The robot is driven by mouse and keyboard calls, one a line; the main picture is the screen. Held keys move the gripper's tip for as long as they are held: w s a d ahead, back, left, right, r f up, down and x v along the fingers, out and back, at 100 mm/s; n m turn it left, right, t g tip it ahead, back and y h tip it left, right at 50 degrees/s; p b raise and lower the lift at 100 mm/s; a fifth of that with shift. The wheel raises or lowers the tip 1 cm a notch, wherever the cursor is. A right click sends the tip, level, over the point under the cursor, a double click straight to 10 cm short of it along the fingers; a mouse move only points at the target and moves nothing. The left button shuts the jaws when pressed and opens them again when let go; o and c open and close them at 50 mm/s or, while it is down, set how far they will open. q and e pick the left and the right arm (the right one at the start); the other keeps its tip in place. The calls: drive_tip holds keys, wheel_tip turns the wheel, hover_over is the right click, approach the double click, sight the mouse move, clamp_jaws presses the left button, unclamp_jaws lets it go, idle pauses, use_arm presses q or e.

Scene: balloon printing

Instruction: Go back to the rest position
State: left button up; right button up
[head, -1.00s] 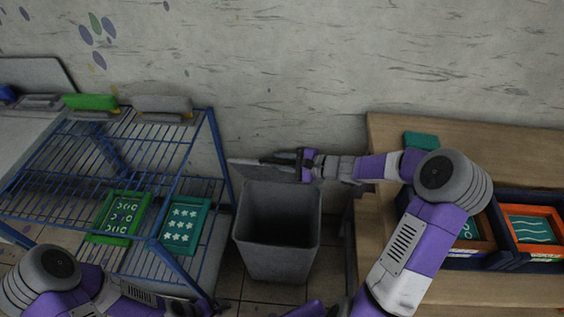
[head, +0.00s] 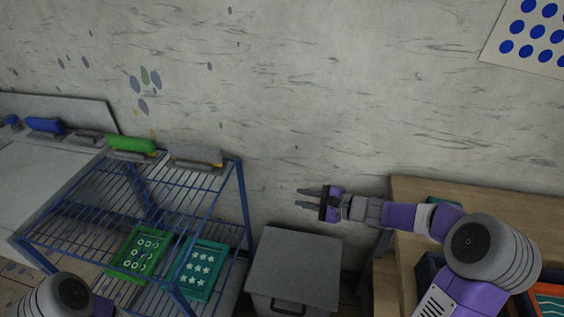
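My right gripper (head: 312,200) is in the middle of the head view, above and behind the grey bin (head: 293,258). Its two fingers point left and stand apart with nothing between them. The bin's lid is down, with a dark handle at its front. My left arm shows only as a joint at the bottom left; the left gripper is out of the picture.
A blue wire rack (head: 245,205) at left holds a green tray (head: 128,268) and a teal tray (head: 190,285) with white stars. A wooden table (head: 460,203) is at right. The wall is behind.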

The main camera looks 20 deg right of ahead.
drive_tip(key=s+a+f+n+g+h+p, duration=0.15)
drive_tip(key=s+a+f+g, duration=0.3)
drive_tip(key=f, duration=0.45)
drive_tip(key=s+a+f+n+g+p, duration=0.1)
drive_tip(key=s+a+f+n+g, duration=0.2)
drive_tip(key=s+a+f, duration=0.35)
drive_tip(key=s+a+f+n+g+h+p, duration=0.3)
drive_tip(key=s+a+f+n+h, duration=0.1)
drive_tip(key=s+f+n, duration=0.6)
drive_tip(key=s+a+f, duration=0.1)
drive_tip(key=s+f, duration=0.2)
drive_tip(key=shift+s, duration=0.25)
drive_tip(key=shift+g, duration=0.25)
